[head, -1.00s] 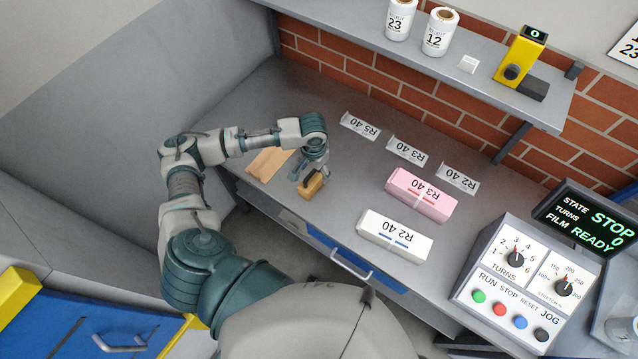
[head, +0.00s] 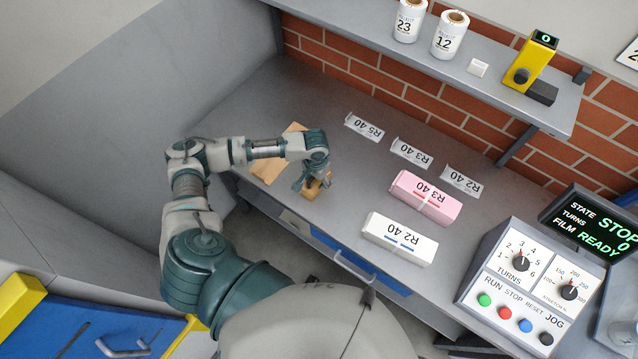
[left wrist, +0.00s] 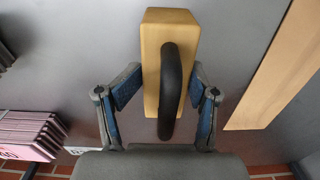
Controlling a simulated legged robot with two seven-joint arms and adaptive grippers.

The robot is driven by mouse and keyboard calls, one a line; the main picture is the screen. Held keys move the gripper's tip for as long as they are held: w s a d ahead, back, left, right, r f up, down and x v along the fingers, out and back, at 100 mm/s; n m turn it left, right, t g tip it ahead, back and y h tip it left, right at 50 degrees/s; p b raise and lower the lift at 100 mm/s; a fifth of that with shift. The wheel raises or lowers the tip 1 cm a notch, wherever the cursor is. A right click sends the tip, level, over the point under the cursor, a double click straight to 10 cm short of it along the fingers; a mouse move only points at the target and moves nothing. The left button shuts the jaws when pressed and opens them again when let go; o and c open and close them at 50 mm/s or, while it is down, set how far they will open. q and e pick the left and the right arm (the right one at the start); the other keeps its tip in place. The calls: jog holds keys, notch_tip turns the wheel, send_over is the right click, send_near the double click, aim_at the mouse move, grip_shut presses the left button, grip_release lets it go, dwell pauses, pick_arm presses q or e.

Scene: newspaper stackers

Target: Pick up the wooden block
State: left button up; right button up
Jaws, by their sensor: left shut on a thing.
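The wooden block (head: 312,194) is light brown with a black curved handle (left wrist: 171,90) on its top. It is near the front edge of the grey bench. My left gripper (head: 318,180) is over it, with its arm coming in from the left. In the left wrist view, the fingers of my left gripper (left wrist: 160,85) are shut on the two sides of the block (left wrist: 163,28), with the handle between them. In the head view, the gripper hides part of the block. I cannot tell whether the block is clear of the bench. My right gripper is out of view.
A flat tan board (head: 270,165) lies left of the block. A pink bundle (head: 425,198) and a white bundle (head: 400,238) lie to the right, with label cards (head: 412,153) behind. A control panel (head: 525,285) stands at the right. A shelf (head: 500,75) overhangs the back.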

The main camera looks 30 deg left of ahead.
aim_at(316, 187)
pick_arm(q)
jog(key=shift+s+a+f, duration=0.25)
jog(key=shift+a+f, duration=0.15)
jog(key=shift+a, duration=0.3)
jog(key=c, duration=0.3)
jog(key=shift+d, duration=0.2)
jog(key=shift+d+r, duration=0.15)
jog(key=shift+d, duration=0.7)
jog(key=shift+w+d+r, duration=0.1)
jog(key=shift+r, duration=0.2)
jog(key=shift+w+a+r, duration=0.1)
jog(key=shift+a+r, duration=0.15)
jog(key=shift+r, duration=0.05)
jog(key=shift+a+r, duration=0.25)
jog(key=shift+r, duration=0.3)
jog(key=shift+a+r, duration=0.2)
jog(key=shift+r, duration=0.3)
jog(key=shift+s+d+r, duration=0.2)
jog(key=shift+s+d, duration=0.45)
jog(key=shift+s, duration=0.35)
jog(key=s+d+r, duration=0.1)
jog(key=s+d, duration=0.8)
jog(key=s, duration=0.1)
jog(key=shift+s+d+r, duration=0.15)
jog(key=shift+d+r, duration=0.05)
jog(key=shift+r, duration=0.05)
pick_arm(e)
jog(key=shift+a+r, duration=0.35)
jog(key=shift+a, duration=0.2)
